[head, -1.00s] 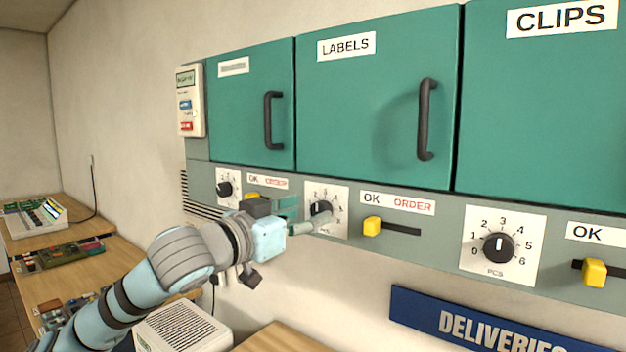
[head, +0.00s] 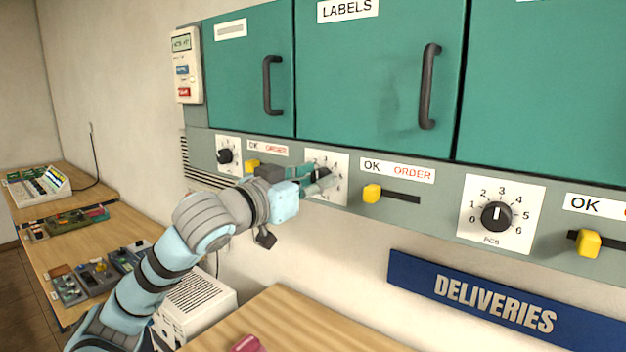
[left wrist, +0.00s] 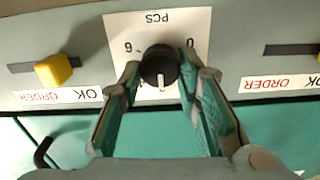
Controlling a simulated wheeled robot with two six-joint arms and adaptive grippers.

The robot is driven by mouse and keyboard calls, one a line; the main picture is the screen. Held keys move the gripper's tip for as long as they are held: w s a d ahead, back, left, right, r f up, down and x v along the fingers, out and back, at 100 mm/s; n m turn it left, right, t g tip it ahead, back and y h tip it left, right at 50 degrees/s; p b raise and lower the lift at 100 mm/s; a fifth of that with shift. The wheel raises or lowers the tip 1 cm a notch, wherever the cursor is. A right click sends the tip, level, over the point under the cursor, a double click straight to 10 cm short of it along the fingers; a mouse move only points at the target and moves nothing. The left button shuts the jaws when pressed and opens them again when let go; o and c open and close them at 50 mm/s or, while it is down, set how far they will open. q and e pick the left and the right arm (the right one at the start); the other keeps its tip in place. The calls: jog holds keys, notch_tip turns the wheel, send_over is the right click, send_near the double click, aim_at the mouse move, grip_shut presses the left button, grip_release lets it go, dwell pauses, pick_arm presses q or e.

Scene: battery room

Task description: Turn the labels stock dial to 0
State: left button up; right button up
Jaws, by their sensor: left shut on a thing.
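The labels stock dial is a black round knob on a white numbered plate (head: 342,164), on the grey strip below the LABELS door. My left gripper (head: 322,180) is at this dial, its fingers partly covering knob and plate. In the left wrist view the dial shows upside down, with PCS, 6 and 0 readable on its plate (left wrist: 120,25). Its knob (left wrist: 160,65) sits between the two green finger pads, shut on its sides. The white pointer mark faces the bottom of that picture, away from PCS, near the middle of the scale. Fingers hide some numbers. My right gripper is not in view.
Yellow OK/ORDER sliders (head: 372,194) flank the dial. Another dial (head: 496,216) is to the right and one (head: 224,156) to the left. Door handles (head: 429,86) stick out above. A blue DELIVERIES sign (head: 490,300) and a wooden table are below.

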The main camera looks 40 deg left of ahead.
pick_arm(q)
jog(key=shift+n, duration=0.3)
jog(key=n+b, duration=0.2)
jog(key=n, duration=0.4)
jog(key=shift+a, duration=0.1)
jog(key=n+b, duration=0.1)
jog(key=n, duration=0.3)
jog(key=n+b, duration=0.1)
jog(key=n, duration=0.2)
jog(key=shift+a+f+n, duration=0.1)
jog(key=shift+n, duration=0.2)
jog(key=n+b, duration=0.3)
jog(key=n, duration=0.3)
jog(key=shift+f, duration=0.1)
jog(key=shift+n+b, duration=0.85)
jog(key=shift+n, duration=1.05)
jog(key=o, duration=1)
jog(key=shift+o, duration=0.7)
jog(key=shift+w, duration=0.2)
